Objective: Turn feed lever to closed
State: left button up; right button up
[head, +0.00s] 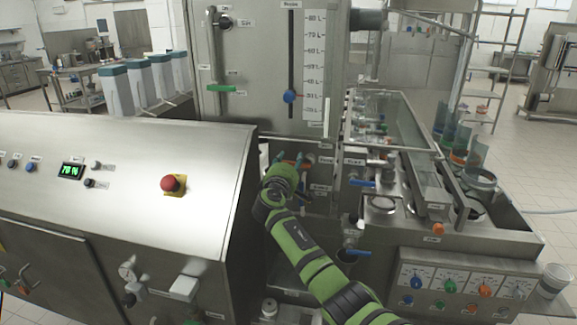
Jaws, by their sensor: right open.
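My right gripper (286,163) reaches in from the lower right on a green arm. It is open, at a recess between the console and the filler. An orange-red handle (298,161) shows by its fingertips; it may be the feed lever. The gripper partly hides it, so I cannot tell its position or whether they touch. Small labels (326,160) sit to its right, too small to read surely. My left gripper is not in view.
A steel console (110,150) with a red stop button (173,184) stands left. A tank with a level scale (314,65) rises behind. Blue-handled valves (361,183) and the filler's knob panel (465,288) lie right of my arm, leaving little room.

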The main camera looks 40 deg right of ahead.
jog(key=v, duration=1.2)
jog(key=shift+w, duration=0.1)
